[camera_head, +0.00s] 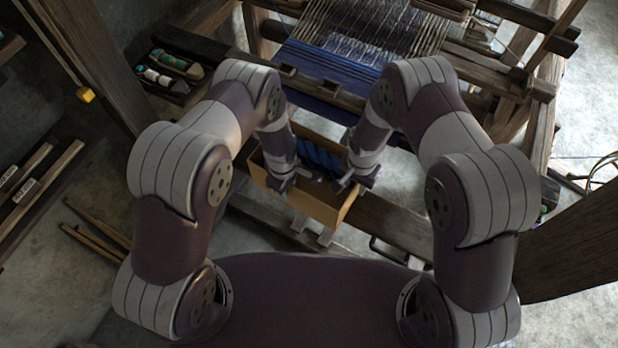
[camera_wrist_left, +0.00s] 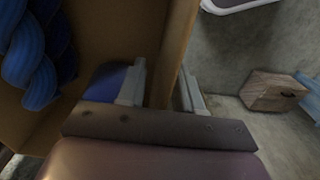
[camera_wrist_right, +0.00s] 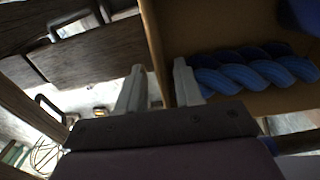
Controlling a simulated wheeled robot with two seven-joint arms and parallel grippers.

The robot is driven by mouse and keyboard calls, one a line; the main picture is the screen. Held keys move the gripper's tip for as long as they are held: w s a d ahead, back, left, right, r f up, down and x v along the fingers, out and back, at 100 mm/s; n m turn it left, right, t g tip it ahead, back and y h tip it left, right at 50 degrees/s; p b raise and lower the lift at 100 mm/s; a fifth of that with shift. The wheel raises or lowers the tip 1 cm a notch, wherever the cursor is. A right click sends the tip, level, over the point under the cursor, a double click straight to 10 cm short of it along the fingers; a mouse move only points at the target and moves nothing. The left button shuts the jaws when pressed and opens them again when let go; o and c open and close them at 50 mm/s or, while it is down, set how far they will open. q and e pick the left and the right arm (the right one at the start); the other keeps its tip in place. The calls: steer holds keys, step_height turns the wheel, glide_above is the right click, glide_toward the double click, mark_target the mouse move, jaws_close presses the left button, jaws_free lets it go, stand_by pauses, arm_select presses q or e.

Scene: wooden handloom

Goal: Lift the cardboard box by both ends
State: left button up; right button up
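The cardboard box (camera_head: 318,207) is open-topped and stands in front of the loom, with twisted blue yarn (camera_head: 318,155) inside. My left gripper (camera_head: 297,177) is at the box's left part; in the left wrist view its fingers (camera_wrist_left: 162,88) stand on both sides of a box wall (camera_wrist_left: 177,40). My right gripper (camera_head: 350,180) is at the right end; in the right wrist view its fingers (camera_wrist_right: 158,85) straddle the other wall (camera_wrist_right: 155,35). A narrow space shows beside that wall, and both pairs of fingers look apart. Contact with the walls is hard to make out.
The wooden loom (camera_head: 355,75) with blue cloth (camera_head: 330,72) is just behind the box. A dark beam (camera_head: 395,222) runs close by the box at right. A tray of spools (camera_head: 165,75) is at the upper left. Wooden sticks (camera_head: 98,235) lie at lower left.

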arm_select(q)
steer(key=shift+f, duration=0.45)
arm_select(e)
steer(key=shift+f, duration=0.4)
arm_select(q)
jaws_close()
arm_select(e)
jaws_close()
arm_select(q)
steer(key=shift+r, duration=0.2)
arm_select(e)
steer(key=shift+r, duration=0.15)
